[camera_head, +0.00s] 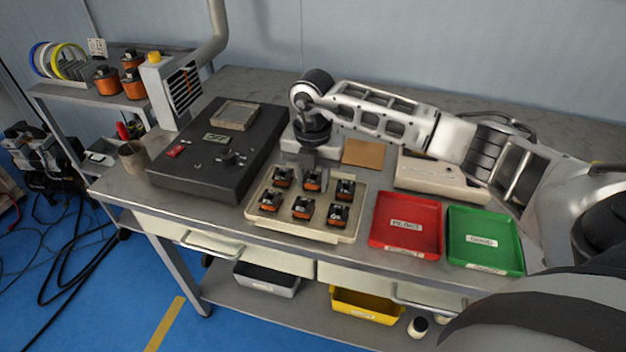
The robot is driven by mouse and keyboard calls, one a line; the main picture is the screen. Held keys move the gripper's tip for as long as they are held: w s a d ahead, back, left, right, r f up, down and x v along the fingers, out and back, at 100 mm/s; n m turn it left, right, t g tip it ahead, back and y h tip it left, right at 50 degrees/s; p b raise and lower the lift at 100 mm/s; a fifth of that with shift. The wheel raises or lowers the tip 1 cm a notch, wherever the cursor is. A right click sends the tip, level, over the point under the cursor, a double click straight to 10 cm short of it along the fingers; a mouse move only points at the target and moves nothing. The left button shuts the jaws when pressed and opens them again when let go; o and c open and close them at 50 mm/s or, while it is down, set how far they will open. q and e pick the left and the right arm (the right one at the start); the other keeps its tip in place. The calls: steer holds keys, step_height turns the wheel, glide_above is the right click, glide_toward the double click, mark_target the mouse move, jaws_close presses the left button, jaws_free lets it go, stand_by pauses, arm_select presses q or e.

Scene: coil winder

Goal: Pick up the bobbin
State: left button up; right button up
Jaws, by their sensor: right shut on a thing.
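Several small orange-and-black bobbins (303,208) stand in two rows on a cream tray (258,222) in the head camera view. My right gripper (313,171) points down over the back row of the tray. It is shut on the back middle bobbin (312,183), whose top is partly hidden by the fingers. The bobbin looks still at tray level; I cannot tell whether it is clear of the tray. Other bobbins stand close on both sides and in front. My left gripper is not in view.
A black tester (215,150) lies left of the tray. A red reject tray (405,243) and a green tray (485,258) lie to its right, both empty. A brown pad (363,154) and a pale box (440,178) lie behind. The front table edge is close.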

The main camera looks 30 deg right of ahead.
step_height(320, 180, up, 3)
steer(key=shift+s+f, duration=0.15)
steer(key=s+d+r+b, duration=0.1)
steer(key=s+r+b, duration=0.1)
steer(key=s+r, duration=0.7)
steer(key=s, duration=0.4)
steer(key=shift+s+d+r, duration=0.2)
steer(key=shift+s+d, duration=0.05)
steer(key=shift+s, duration=0.1)
